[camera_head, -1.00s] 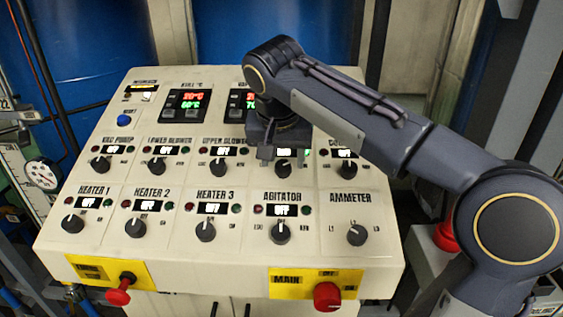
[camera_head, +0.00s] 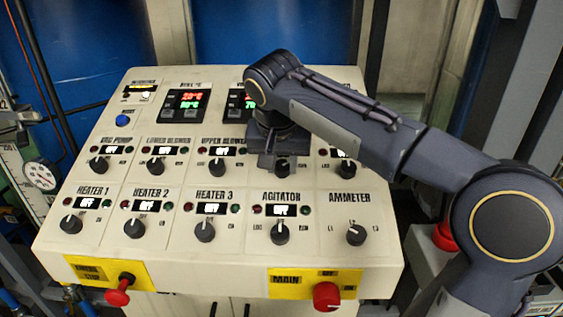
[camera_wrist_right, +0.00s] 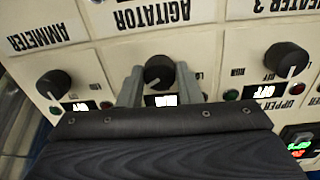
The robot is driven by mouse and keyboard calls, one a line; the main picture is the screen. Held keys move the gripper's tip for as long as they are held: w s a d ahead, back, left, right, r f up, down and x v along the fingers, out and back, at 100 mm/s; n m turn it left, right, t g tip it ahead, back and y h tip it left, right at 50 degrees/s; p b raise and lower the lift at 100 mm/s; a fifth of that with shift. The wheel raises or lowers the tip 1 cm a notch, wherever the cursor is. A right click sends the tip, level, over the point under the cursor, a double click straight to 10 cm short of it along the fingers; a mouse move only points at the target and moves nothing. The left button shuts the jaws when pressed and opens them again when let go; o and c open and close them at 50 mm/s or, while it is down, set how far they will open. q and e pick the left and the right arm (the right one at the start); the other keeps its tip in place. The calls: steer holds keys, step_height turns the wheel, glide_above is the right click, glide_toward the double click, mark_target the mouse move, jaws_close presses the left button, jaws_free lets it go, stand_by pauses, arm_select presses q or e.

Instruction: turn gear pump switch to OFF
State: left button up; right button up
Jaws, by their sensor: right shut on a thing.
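The control panel (camera_head: 190,255) carries rows of black knobs. My right gripper (camera_head: 280,164) is over the upper-row knob (camera_head: 283,172) directly above the AGITATOR section. In the right wrist view, which shows the panel upside down, my right gripper (camera_wrist_right: 158,80) has one finger on each side of this knob (camera_wrist_right: 158,70) and is shut on it. The knob's name label is hidden behind the gripper, so I cannot read it as the gear pump. Its lit display (camera_wrist_right: 161,100) is partly covered and hard to read. My left gripper is not in view.
The AGITATOR knob (camera_head: 280,234) sits just below, and the upper blower knob (camera_head: 218,167) is to the left. A red MAIN knob (camera_head: 327,296) and a red emergency knob (camera_head: 118,297) stick out along the panel's front edge. Blue drums (camera_head: 95,50) stand behind.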

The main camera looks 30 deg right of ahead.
steer(key=shift+r+n+p, duration=0.1)
steer(key=shift+n+p, duration=0.5)
steer(key=shift+n, duration=0.5)
steer(key=n+p, duration=0.1)
steer(key=n, duration=0.2)
steer(key=shift+n, duration=0.4)
steer(key=n+p, duration=0.2)
steer(key=n, duration=0.3)
steer(key=shift+d+n, duration=0.1)
steer(key=shift+n, duration=0.2)
steer(key=o, duration=1)
steer(key=shift+c, duration=0.2)
